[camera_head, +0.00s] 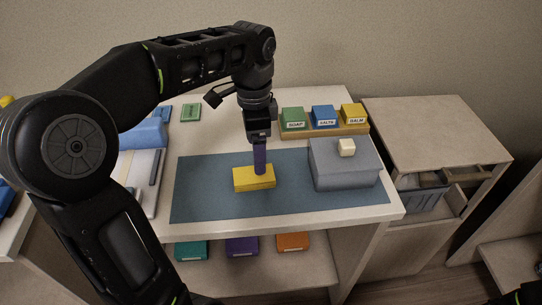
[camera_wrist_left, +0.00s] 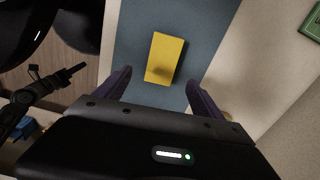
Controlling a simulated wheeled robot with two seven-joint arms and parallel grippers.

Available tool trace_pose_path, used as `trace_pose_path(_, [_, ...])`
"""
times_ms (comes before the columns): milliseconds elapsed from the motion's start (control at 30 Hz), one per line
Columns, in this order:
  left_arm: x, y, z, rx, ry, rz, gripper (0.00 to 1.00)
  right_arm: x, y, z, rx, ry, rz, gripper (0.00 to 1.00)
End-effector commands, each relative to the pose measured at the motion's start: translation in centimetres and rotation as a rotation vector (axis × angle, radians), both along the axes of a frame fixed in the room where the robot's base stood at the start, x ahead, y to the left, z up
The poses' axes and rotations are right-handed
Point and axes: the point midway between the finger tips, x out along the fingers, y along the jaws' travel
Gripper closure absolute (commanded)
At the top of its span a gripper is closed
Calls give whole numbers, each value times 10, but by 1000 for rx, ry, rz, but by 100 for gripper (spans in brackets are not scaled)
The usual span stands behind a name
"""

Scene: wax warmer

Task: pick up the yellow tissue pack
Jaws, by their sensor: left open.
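The yellow tissue pack (camera_head: 254,180) lies flat on the blue-grey mat (camera_head: 205,190) on the table. In the left wrist view the pack (camera_wrist_left: 165,58) lies ahead of and between the two purple fingers. My left gripper (camera_head: 260,170) points down over the pack, and its finger overlaps the pack's back edge in the head view. In the left wrist view my left gripper (camera_wrist_left: 158,82) is open with nothing between its fingers. I cannot tell exactly how high the fingertips are above the pack. My right gripper is not clearly in view.
A grey box (camera_head: 345,165) with a cream knob stands at the mat's right. A wooden tray (camera_head: 325,131) behind it holds green, blue and yellow boxes. A blue item (camera_head: 146,134) lies at the left. Teal, purple and orange packs sit on the lower shelf (camera_head: 215,275).

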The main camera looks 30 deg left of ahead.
Motion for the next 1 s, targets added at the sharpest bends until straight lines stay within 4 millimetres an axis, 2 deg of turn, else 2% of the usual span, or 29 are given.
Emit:
trace_pose_path(367, [-1,1,1,2,1,-1,22,-1,0,0,0,2,1,64])
trace_pose_path(633, [-1,1,-23,3,3,-1,22,-1,0,1,0,2,1,64])
trace_pose_path(1000, [-1,1,-27,2,1,-1,22,-1,0,1,0,2,1,64])
